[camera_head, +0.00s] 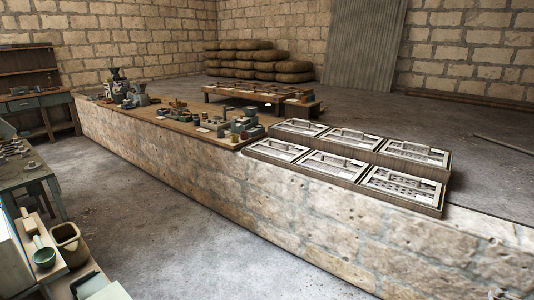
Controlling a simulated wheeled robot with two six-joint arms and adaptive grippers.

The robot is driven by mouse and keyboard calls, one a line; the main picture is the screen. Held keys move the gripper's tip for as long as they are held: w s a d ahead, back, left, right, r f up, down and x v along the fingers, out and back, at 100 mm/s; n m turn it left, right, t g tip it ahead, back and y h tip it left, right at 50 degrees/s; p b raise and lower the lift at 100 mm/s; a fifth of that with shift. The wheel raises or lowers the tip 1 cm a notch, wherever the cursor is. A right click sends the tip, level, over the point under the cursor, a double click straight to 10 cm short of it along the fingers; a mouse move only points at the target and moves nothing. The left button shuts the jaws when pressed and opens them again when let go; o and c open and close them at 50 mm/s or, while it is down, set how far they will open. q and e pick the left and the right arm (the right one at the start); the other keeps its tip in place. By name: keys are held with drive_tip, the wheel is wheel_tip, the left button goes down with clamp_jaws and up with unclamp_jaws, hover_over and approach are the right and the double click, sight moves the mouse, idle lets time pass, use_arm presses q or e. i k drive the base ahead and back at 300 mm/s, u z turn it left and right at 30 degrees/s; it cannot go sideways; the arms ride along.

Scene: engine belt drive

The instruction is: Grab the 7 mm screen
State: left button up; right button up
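Several framed screens with handles lie in two stepped rows on the right part of the low stone wall. The front row holds a left screen (277,150), a middle screen (333,166) and a right screen (402,188); the right one shows clearly visible dark holes. The back row behind it holds a left screen (300,127), a middle screen (352,138) and a right screen (415,154). No size mark is legible, so I cannot tell which is the 7 mm screen. Neither of my grippers is in view.
The stone wall (240,205) runs diagonally across the view, with bare floor (185,240) in front. Tools and small machines crowd its wooden top on the left. A low table (245,93) and stacked sacks (258,60) stand behind. Benches and a pot (70,243) are at left.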

sight(356, 139)
drive_tip(key=i, duration=3.85)
drive_tip(key=z, duration=1.4)
